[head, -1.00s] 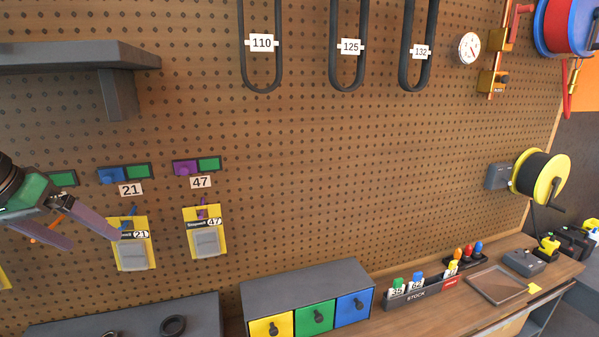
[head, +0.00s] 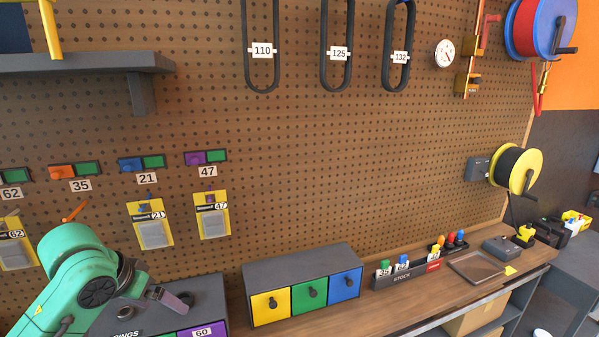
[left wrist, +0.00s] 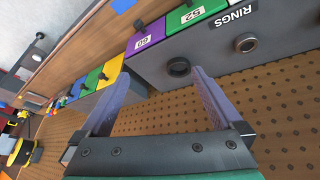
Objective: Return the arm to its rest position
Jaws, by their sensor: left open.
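My left arm (head: 75,275), green with a dark wrist joint, is at the lower left of the head view. My right gripper is not in view.
A grey unit with yellow, green and blue drawers (head: 308,299) stands on the bench right of the arm. A dark shelf (head: 80,63) juts out above. Packets hang on the pegboard (head: 320,160), including packet 47 (head: 212,214). A stock tray (head: 405,279) lies farther right.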

